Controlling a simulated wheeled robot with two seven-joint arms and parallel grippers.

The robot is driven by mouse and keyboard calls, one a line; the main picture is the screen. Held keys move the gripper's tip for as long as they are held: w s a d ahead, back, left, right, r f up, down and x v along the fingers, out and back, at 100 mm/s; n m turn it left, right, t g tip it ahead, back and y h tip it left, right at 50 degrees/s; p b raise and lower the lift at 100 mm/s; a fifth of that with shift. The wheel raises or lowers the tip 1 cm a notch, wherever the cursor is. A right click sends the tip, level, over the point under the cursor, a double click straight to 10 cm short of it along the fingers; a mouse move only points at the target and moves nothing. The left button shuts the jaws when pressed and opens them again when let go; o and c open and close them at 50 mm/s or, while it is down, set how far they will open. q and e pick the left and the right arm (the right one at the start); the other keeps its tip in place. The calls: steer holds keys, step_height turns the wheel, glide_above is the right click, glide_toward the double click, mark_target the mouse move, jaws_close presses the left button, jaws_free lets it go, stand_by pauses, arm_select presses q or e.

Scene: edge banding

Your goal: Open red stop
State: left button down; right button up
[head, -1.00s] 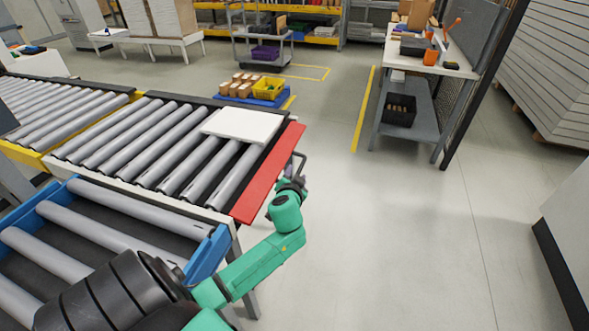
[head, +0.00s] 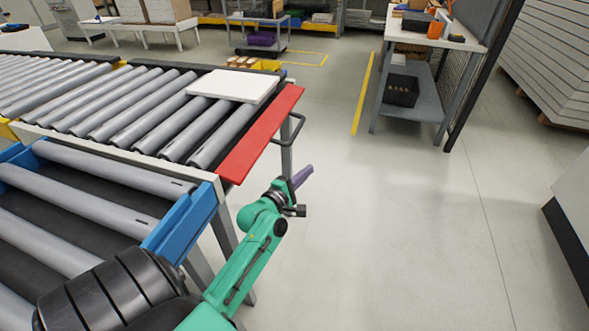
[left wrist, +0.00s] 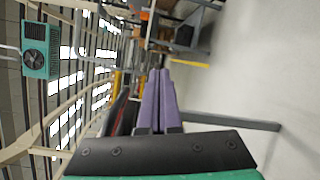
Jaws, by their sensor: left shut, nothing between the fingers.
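The red stop (head: 262,134) is a flat red bar along the right end of the roller conveyor in the head view. A dark bent handle (head: 290,132) sticks out from its outer side. A white panel (head: 233,86) lies on the rollers beside the bar. My left gripper (head: 303,176), with purple fingers, is below and a little right of the handle, apart from it. The fingers (left wrist: 157,100) also show in the left wrist view, closed together and empty. My right gripper is not in view.
A blue-edged roller conveyor (head: 185,222) stands at the lower left, close to my left arm. A workbench (head: 430,40) with a black bin (head: 401,90) stands at the back right. The floor right of my arm is clear.

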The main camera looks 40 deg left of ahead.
mark_target(280, 125)
arm_select(q)
steer(key=s+a+f+n+t+y+b, duration=0.2)
steer(key=a+f+n+y+b, duration=0.3)
steer(key=n, duration=1.2)
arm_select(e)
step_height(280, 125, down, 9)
arm_select(q)
steer(key=w+a+r+y+p, duration=0.1)
steer(key=w+a+r+p, duration=0.1)
steer(key=w+r, duration=0.1)
steer(key=w+a+r+n+p, duration=0.1)
steer(key=w+a+r+p, duration=0.1)
steer(key=w+r+p, duration=0.1)
steer(key=shift+w+r+y, duration=0.4)
steer(key=shift+w+r, duration=0.4)
steer(key=shift+w, duration=0.45)
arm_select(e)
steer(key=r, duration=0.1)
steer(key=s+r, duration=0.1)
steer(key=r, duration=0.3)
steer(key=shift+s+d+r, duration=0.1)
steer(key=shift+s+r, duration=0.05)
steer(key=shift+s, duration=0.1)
